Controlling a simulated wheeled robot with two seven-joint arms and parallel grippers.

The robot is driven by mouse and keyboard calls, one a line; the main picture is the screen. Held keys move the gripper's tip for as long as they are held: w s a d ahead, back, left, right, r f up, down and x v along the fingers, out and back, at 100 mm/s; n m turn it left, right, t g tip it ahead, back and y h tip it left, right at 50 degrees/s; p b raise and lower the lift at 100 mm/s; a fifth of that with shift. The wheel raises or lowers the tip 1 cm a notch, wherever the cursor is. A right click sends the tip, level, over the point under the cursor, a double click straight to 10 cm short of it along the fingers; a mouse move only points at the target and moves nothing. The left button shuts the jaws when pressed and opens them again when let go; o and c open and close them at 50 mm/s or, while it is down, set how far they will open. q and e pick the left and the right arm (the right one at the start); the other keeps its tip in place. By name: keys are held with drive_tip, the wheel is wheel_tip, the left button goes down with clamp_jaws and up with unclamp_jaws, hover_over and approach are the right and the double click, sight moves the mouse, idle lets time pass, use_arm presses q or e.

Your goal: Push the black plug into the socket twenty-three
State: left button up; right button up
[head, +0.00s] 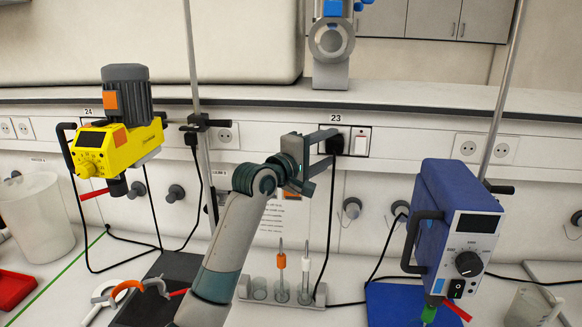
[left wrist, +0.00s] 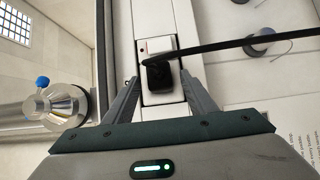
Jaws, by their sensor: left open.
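The black plug (head: 336,144) is at the wall socket under the label 23, left of a white switch (head: 361,143). Its black cable hangs down to the bench. In the left wrist view the plug (left wrist: 157,76) sits against the socket panel (left wrist: 156,98), with the cable leading off to the right. How deep it sits cannot be told. My left gripper (head: 325,151) is open at the socket. In the left wrist view its two fingers (left wrist: 160,80) stand on either side of the plug, with gaps visible.
A yellow stirrer (head: 110,148) with a grey motor stands at the left, and a blue device (head: 455,230) at the right. A rack (head: 262,291) with small tools is on the bench below. A metal rod (head: 193,60) rises left of my arm.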

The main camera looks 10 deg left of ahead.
use_arm(q)
drive_tip(key=b+v, duration=0.4)
drive_tip(key=v, duration=1.1)
drive_tip(key=shift+a+b, duration=0.25)
drive_tip(key=shift+b, duration=0.1)
drive_tip(key=shift+s+r, duration=0.1)
